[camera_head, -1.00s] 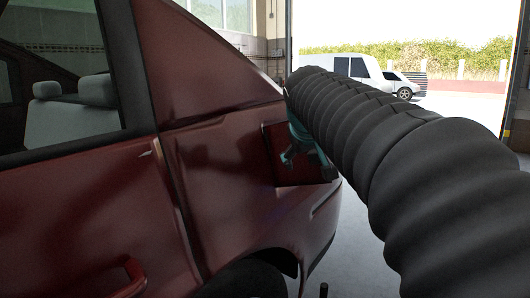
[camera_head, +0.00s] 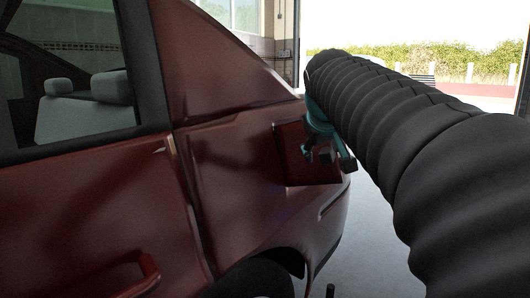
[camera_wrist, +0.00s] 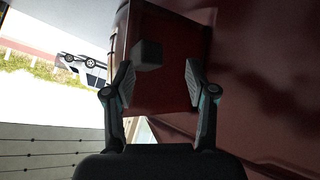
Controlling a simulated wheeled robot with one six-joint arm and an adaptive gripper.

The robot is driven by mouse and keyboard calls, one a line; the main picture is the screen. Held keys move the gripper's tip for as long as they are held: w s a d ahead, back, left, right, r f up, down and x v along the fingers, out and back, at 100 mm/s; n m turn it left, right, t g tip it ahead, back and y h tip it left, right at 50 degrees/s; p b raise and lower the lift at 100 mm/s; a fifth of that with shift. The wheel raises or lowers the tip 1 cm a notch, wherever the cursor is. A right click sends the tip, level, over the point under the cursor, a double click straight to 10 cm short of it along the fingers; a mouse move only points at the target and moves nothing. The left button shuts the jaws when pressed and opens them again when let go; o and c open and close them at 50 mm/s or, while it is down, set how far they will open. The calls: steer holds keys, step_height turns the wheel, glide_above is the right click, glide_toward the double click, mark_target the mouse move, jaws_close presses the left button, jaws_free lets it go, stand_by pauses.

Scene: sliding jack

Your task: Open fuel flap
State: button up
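The dark red fuel flap (camera_head: 293,160) is a squarish panel on the rear side of the red car (camera_head: 225,190). I cannot tell from the head view whether it stands ajar. My gripper (camera_head: 332,158) is at the flap's right side there, partly hidden by my arm. In the wrist view, the fingers of my gripper (camera_wrist: 161,72) are spread apart with nothing between the tips. The flap (camera_wrist: 180,65) shows beyond them as a dark red panel, with a small dark block (camera_wrist: 148,55) sticking out near its left edge.
The car's rear side window (camera_head: 70,70) and red door handle (camera_head: 140,275) are left of the flap. Open floor (camera_head: 365,240) lies right of the car. A bright doorway opens outside, where a white vehicle (camera_wrist: 90,72) shows in the wrist view.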

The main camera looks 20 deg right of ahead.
steer(key=v, duration=0.9)
steer(key=shift+d+r, duration=0.1)
steer(key=shift+d, duration=0.05)
steer(key=s+a+f+g+y+p, duration=0.15)
steer(key=a+f, duration=0.25)
steer(key=f, duration=1.1)
steer(key=s+a+f+y+p, duration=0.1)
steer(key=s+a+f, duration=0.3)
steer(key=s+f, duration=0.3)
steer(key=s+a+f+g+y+p, duration=0.1)
steer(key=s+a+f+y+p, duration=0.1)
steer(key=s+a+f, duration=0.2)
step_height(320, 180, down, 4)
steer(key=s, duration=0.3)
steer(key=shift+a, duration=0.15)
steer(key=shift+g, duration=0.25)
